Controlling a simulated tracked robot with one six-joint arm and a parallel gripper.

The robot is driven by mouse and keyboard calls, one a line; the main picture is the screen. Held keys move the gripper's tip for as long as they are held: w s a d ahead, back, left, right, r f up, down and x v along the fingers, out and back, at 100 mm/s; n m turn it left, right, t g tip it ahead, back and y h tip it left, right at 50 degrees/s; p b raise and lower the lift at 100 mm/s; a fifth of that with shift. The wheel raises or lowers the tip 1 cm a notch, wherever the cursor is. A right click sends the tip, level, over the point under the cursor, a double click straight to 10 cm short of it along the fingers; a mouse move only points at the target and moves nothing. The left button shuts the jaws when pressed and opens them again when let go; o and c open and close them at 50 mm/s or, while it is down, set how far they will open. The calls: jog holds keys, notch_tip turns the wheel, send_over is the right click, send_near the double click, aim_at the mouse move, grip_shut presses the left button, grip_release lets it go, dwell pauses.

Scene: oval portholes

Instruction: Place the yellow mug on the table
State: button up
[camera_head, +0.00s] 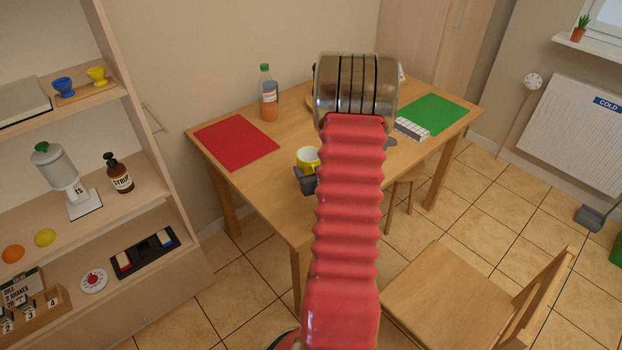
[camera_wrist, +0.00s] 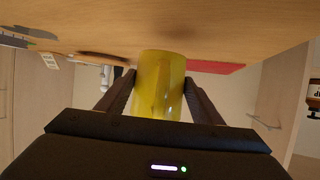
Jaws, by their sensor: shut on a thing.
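The yellow mug (camera_head: 308,157) with a white inside is at the front left part of the wooden table (camera_head: 285,205) in the head view, partly hidden by my red arm. My gripper (camera_head: 305,178) shows as a small dark piece beside it. In the wrist view the mug (camera_wrist: 160,92) sits between the two dark fingers of my gripper (camera_wrist: 160,84), which are shut on it. The tabletop (camera_wrist: 200,25) fills the top of that view, close to the mug's end. I cannot tell whether the mug touches the table.
A red mat (camera_head: 236,142) lies left on the table, and a green mat (camera_head: 434,114) lies right. A bottle (camera_head: 268,95) stands at the back. A white striped block (camera_head: 411,128) is near the green mat. A chair (camera_head: 450,300) stands in front, and a shelf unit (camera_head: 150,190) is at left.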

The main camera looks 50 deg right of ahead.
jog(key=shift+f, duration=2)
jog(key=shift+f, duration=0.1)
jog(key=o, duration=1.3)
jog(key=v, duration=1.2)
